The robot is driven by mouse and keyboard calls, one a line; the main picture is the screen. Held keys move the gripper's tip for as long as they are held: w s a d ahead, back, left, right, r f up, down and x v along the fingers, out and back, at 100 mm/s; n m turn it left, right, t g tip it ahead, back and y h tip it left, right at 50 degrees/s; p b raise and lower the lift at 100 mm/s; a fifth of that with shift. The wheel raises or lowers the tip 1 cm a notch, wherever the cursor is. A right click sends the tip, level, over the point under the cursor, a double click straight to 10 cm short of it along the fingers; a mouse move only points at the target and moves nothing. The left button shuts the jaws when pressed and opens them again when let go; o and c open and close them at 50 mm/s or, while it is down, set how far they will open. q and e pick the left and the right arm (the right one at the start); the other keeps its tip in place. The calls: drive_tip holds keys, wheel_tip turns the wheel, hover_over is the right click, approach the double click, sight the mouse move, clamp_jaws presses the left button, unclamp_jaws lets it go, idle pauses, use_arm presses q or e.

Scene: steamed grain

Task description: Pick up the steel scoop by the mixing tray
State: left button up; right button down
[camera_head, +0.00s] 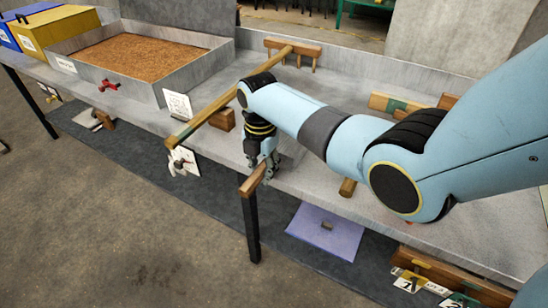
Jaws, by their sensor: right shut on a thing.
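My right gripper (264,166) is over the front edge of the grey bench, pointing down. Its fingers are shut on a short wooden handle-like piece (253,180) that sticks out toward the front. I cannot make out a steel scoop bowl there, so I cannot tell whether this piece is the scoop's handle. The mixing tray (170,93), a grey box filled with brown grain (138,57), stands on the bench to the left, apart from the gripper. My left gripper is not in view.
A long wooden rake (228,105) lies diagonally on the bench (345,92) left of my right arm. Yellow (52,32) and blue boxes stand at far left. A purple sheet (327,231) lies below the front edge.

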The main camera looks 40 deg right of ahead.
drive_tip(key=shift+r, duration=0.1)
drive_tip(key=shift+r, duration=0.55)
wheel_tip(320, 180, up, 3)
drive_tip(key=shift+w+f+p, duration=0.1)
drive_tip(key=shift+p, duration=0.45)
drive_tip(key=s+d+r+p, duration=0.1)
drive_tip(key=s+d+r, duration=0.5)
drive_tip(key=d, duration=0.4)
drive_tip(key=shift+s+r, duration=0.2)
drive_tip(key=shift+r, duration=0.3)
drive_tip(key=c, duration=1.7)
unclamp_jaws()
clamp_jaws()
